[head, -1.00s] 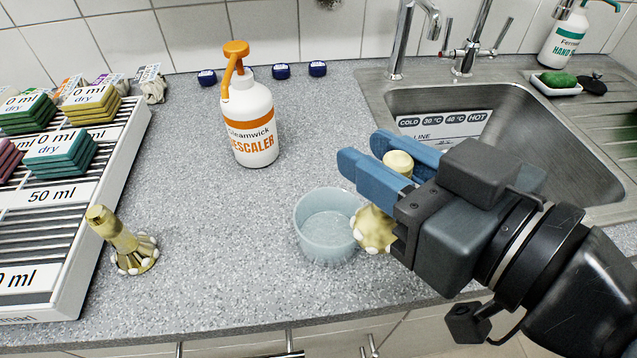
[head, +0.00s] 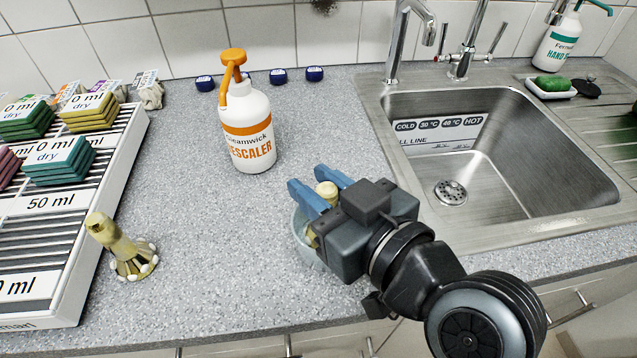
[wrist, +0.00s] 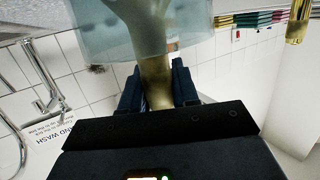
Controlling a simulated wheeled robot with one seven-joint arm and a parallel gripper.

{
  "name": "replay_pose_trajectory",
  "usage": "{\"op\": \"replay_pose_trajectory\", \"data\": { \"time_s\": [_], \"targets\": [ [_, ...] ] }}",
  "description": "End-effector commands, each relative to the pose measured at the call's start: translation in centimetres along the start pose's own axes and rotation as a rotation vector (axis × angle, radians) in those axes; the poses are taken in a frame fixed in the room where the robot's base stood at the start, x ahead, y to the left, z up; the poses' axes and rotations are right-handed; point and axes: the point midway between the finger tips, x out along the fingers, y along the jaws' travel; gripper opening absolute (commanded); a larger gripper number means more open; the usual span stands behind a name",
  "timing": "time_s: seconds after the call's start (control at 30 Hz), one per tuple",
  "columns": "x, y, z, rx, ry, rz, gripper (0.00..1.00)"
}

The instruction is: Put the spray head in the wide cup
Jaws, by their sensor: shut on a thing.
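My gripper (head: 310,184) is shut on a brass-coloured spray head (head: 327,190), with its blue fingers on either side of the narrow neck. The wide cup (head: 301,238), pale blue and translucent, stands on the counter under the gripper, which hides most of it in the head view. In the wrist view the spray head (wrist: 157,82) stands neck towards me, and its wider end shows through the wall of the cup (wrist: 90,30), so it appears to be at least partly inside. Whether it touches the bottom cannot be told.
A second brass piece with white nozzles (head: 128,255) stands at the left. A white descaler bottle (head: 247,130) with an orange pump is behind the cup. A rack (head: 60,235) with sponge stacks fills the left, and a sink (head: 500,180) the right.

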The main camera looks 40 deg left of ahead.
Motion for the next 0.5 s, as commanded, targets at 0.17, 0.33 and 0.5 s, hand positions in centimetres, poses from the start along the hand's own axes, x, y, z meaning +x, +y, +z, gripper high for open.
{"op": "replay_pose_trajectory", "data": {
  "time_s": [0.17,0.33,0.5],
  "targets": [
    [0.05,0.00,0.26,0.000,0.000,0.000,0.00],
    [0.05,-0.01,0.29,0.000,0.000,0.000,0.40],
    [0.05,-0.01,0.28,0.000,0.000,-0.001,0.55]
  ]
}}
